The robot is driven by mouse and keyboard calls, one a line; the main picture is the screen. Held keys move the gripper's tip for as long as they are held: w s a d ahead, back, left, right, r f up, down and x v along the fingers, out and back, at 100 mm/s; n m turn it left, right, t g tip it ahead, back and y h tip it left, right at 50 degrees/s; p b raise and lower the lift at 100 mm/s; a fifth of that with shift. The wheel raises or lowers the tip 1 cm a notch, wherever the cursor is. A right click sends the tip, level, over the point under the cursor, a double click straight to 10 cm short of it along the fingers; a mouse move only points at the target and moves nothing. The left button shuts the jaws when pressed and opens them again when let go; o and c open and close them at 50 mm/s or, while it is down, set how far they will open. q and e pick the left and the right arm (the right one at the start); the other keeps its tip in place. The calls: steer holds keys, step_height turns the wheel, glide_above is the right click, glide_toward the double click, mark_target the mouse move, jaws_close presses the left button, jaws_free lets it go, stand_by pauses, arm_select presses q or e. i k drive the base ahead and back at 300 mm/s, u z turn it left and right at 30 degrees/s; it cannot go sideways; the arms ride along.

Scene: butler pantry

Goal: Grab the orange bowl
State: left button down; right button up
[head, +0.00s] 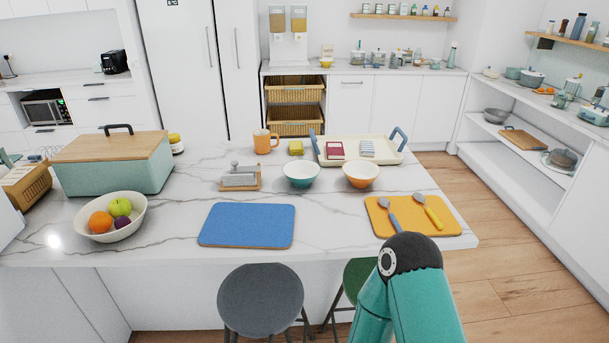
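The orange bowl (361,182) stands upright on the white marble island, right of the middle. Its outside is orange and its inside is pale, and it looks empty. A similar teal bowl (301,180) stands just to its left, apart from it. Neither of my grippers shows in the head view. A teal link of my arm with a black joint rises at the bottom right, in front of the island and short of the bowls.
A cream tray (395,157) with blue handles is close behind the bowl. A yellow mat (450,229) with two utensils lies to the front right, a blue mat (247,225) to the front left. Two stools (263,298) stand before the island. Marble between the mats is clear.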

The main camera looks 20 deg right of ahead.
mark_target(360, 173)
steer(key=z, duration=0.55)
steer(key=i, duration=0.15)
steer(key=u, duration=1.9)
steer(key=k, duration=2)
steer(key=z, duration=1.2)
steer(key=i, duration=1)
